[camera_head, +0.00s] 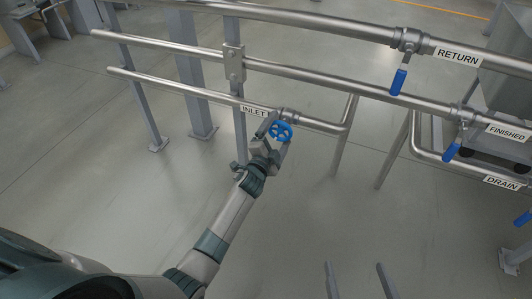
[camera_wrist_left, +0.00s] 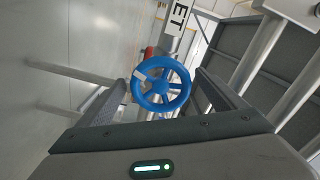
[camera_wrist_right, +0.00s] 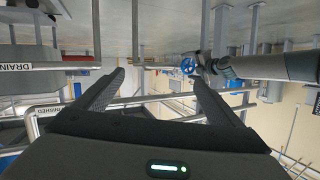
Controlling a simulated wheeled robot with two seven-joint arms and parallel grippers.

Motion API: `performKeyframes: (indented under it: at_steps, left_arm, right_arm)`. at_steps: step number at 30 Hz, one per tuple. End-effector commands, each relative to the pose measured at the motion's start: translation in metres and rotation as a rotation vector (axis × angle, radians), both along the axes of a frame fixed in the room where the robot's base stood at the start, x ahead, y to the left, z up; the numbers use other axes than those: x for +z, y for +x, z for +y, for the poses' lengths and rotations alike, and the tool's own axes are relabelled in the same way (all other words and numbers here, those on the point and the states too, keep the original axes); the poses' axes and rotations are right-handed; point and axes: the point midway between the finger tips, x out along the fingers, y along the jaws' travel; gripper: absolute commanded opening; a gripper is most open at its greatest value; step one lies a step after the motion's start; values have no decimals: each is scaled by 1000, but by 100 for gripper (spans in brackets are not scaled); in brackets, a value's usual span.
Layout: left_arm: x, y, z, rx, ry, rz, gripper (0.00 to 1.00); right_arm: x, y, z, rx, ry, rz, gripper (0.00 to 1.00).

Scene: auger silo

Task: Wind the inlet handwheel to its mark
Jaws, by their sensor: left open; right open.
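The blue inlet handwheel (camera_head: 281,131) sits on the lower pipe beside the INLET label (camera_head: 254,110). In the left wrist view the handwheel (camera_wrist_left: 172,75) faces me, with a white patch on its upper left rim and a red piece (camera_wrist_left: 148,52) just behind it. My left gripper (camera_head: 277,134) is open, its fingers on either side of the wheel; whether they touch it I cannot tell. My right gripper (camera_head: 355,266) is open and empty, low in the head view, well away from the wheel. The handwheel also shows small in the right wrist view (camera_wrist_right: 187,66).
Blue lever handles hang at the RETURN (camera_head: 398,82), FINISHED (camera_head: 452,152) and DRAIN (camera_head: 522,218) pipes on the right. Long horizontal pipes (camera_head: 300,82) run above the handwheel, with upright posts (camera_head: 190,75) behind. The floor in front is clear.

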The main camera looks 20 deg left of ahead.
Motion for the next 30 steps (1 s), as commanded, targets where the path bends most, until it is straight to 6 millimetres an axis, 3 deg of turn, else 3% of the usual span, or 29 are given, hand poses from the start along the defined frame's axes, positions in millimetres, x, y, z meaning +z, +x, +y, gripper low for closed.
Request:
performKeyframes:
  at_steps: [8, 18, 24, 30]
  left_arm:
    - [1, -34, 1, 0, 0, 1, 90]
    - [0, -101, 4, 1, 0, 3, 90]
    - [0, -138, 5, 0, 0, 1, 90]
    - [0, -161, 6, 0, -1, 2, 90]
  right_arm:
    - [-20, -8, -7, -1, -34, 121, 90]
    - [-46, -24, -18, 2, -77, 286, 90]
    - [-56, -32, -23, 2, -94, 354, 90]
    - [-61, -36, -25, 3, -103, 389, 90]
